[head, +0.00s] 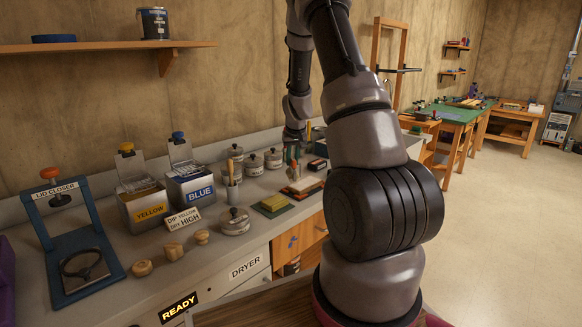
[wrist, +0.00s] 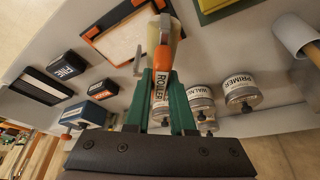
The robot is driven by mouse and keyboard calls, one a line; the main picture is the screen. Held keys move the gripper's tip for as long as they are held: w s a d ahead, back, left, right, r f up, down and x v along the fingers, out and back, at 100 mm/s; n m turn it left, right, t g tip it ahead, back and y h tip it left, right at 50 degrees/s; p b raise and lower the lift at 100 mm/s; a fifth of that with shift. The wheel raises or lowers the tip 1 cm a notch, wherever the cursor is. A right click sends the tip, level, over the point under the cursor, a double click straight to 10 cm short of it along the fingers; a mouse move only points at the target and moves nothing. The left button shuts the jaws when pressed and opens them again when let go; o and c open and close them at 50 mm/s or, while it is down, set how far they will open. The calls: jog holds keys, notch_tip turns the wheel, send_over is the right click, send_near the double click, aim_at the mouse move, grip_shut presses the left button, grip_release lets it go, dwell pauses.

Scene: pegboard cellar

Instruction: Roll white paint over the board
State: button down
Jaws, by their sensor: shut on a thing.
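My gripper (wrist: 161,84), with green fingers, is shut on the roller (wrist: 161,60), which has an orange handle marked ROLLER. The pale roller head lies beyond the handle, at the top of the wrist view. Beside it, to the left, is a flat white panel (wrist: 122,42) with an orange and dark rim; I cannot tell whether it is the board or a paint tray. In the head view my gripper (head: 293,154) is small, above the bench by this white panel (head: 303,186). Whether the roller touches the panel is unclear.
Jars marked WALN (wrist: 201,97) and PRIMER (wrist: 240,90) stand close right of my gripper. Dark boxes (wrist: 67,64) lie left.

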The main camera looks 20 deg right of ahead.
jog(key=shift+r, duration=2.3)
jog(key=shift+d, duration=0.1)
